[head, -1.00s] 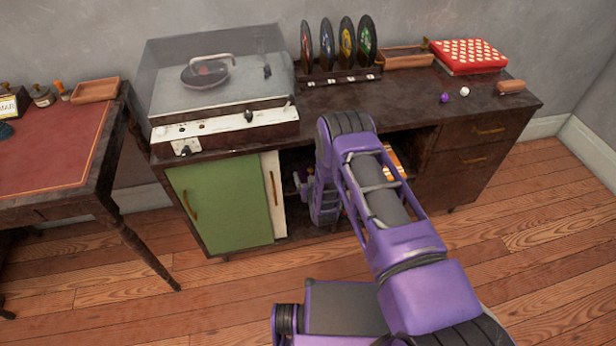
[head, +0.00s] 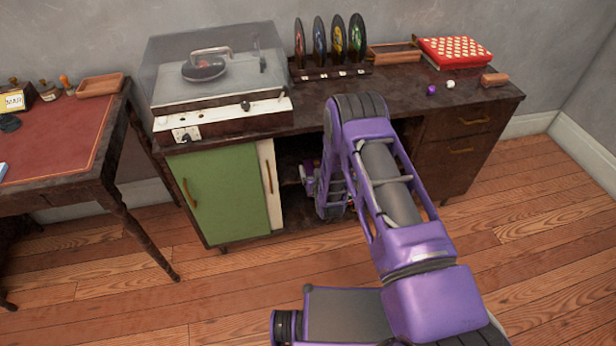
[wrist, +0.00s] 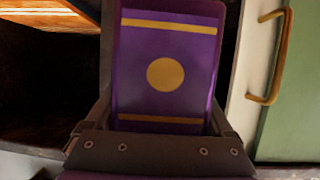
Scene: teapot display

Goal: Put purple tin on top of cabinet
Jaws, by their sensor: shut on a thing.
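The purple tin (wrist: 166,45), with gold bands and a gold dot, fills the middle of the wrist view. My gripper (wrist: 166,95) is shut on it, with dark jaw parts on both sides. In the head view my gripper (head: 309,184) is low, at the cabinet's open middle bay, right of the white door edge; my arm covers much of it. The dark wooden cabinet (head: 330,103) stands against the wall. Its top lies above my gripper.
A turntable (head: 215,108), a record rack (head: 330,72), a wooden tray (head: 395,54), a red patterned box (head: 455,51) and small balls occupy the top. Bare top lies in front of the rack. The green door (head: 220,190) and white door (head: 268,185) border the bay.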

